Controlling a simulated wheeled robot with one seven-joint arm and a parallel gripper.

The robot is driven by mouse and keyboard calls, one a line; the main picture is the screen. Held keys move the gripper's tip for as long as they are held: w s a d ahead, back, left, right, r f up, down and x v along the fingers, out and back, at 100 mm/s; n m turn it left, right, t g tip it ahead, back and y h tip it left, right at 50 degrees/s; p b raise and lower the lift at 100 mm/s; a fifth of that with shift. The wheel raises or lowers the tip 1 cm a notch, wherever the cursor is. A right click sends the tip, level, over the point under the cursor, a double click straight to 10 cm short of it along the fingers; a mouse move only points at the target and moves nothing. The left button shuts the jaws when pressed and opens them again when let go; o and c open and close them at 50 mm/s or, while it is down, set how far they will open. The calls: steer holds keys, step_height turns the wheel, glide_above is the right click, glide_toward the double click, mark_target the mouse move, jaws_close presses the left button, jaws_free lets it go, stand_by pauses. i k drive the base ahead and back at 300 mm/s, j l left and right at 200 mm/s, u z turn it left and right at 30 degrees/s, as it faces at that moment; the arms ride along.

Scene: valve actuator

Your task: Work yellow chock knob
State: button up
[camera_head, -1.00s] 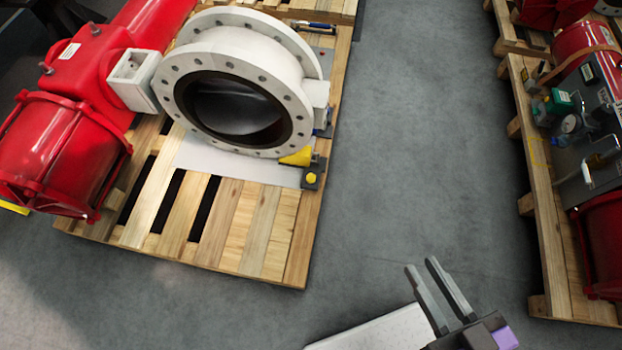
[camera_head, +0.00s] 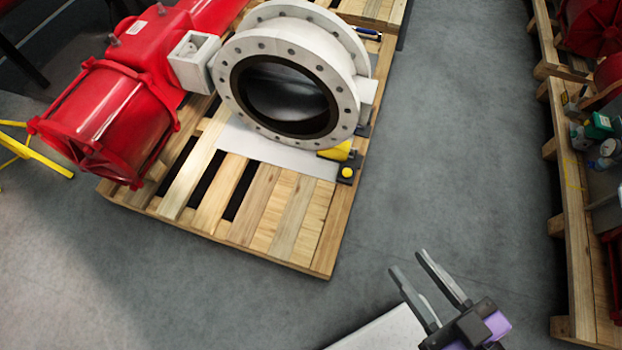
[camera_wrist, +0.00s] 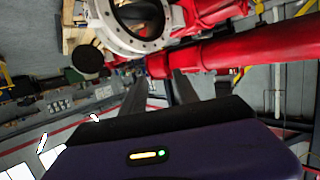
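The yellow chock knob (camera_head: 347,172) is a small round yellow knob on a dark block at the right edge of the wooden pallet, in the head view. A yellow wedge (camera_head: 336,152) lies just behind it against the white flange. My gripper (camera_head: 408,260) is at the lower right of the head view, over the floor in front of the pallet and apart from the knob. Its two fingers are spread with nothing between them. In the wrist view, my gripper (camera_wrist: 155,82) shows both fingers apart. I cannot make out the knob in the wrist view.
A white flanged valve (camera_head: 285,95) and a red actuator (camera_head: 110,125) sit on the pallet (camera_head: 290,225). The valve stands close behind the knob. Another loaded pallet (camera_head: 575,225) is at the right. Grey floor (camera_head: 460,150) between the pallets is clear.

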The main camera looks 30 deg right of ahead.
mark_target(347, 172)
steer(key=i+l+u, duration=0.15)
steer(key=u, duration=0.25)
steer(key=l+u, duration=0.4)
steer(key=i+l+u, duration=0.1)
steer(key=l+u, duration=0.45)
steer(key=l, duration=1.1)
